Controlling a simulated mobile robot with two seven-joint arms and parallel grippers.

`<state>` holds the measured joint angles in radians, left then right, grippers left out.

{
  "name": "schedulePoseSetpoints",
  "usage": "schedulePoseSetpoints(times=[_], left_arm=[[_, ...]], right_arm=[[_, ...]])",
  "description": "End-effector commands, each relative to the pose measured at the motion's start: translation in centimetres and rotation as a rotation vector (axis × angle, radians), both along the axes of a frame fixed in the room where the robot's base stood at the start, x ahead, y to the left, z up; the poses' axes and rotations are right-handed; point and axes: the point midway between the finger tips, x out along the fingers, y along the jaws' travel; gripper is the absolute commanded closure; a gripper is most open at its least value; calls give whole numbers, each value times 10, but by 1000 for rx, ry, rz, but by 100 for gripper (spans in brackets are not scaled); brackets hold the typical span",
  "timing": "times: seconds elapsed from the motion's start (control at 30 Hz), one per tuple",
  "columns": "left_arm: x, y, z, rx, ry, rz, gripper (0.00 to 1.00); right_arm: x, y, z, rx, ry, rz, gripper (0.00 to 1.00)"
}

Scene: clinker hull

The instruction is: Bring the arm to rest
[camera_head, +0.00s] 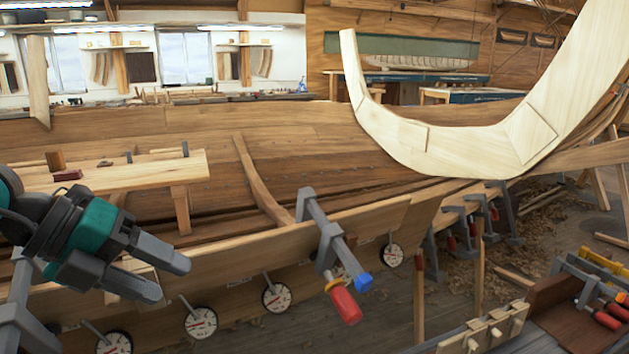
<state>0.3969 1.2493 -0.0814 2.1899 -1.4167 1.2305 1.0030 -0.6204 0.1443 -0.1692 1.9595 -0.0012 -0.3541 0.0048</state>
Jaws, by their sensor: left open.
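My left gripper (172,277) comes in from the left edge with grey fingers and a teal and dark body. Its fingers are apart with nothing between them. It hangs in front of the wooden hull (300,150), near the lower planks at the left. My right gripper is not in view. A grey clamp (322,228) with a red handle (345,305) and a blue end (363,283) sits on the plank edge, to the right of my left gripper and apart from it.
Several round dials (200,322) stick out along the hull's lower edge, close below my left gripper. A wooden bench (150,170) stands behind it. A large curved pale timber (450,150) spans the right. A tool tray (570,325) with clamps is at the lower right.

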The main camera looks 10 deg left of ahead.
Motion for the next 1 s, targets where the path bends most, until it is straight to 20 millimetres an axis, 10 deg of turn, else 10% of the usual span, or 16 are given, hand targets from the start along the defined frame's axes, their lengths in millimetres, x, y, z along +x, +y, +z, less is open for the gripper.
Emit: schedulePoseSetpoints(times=[0.1,0.27,0.57,0.8,1.0], left_arm=[[-3,-57,10,-329,-64,-90,44],[-2,-94,42,-759,-149,-60,44],[31,-58,57,-1404,-208,433,44],[43,2,-32,-1591,-80,1121,44],[2,19,-148,-1452,192,1715,44]], right_arm=[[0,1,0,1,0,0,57],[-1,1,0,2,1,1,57],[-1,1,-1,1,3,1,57],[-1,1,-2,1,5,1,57],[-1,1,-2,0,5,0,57]])
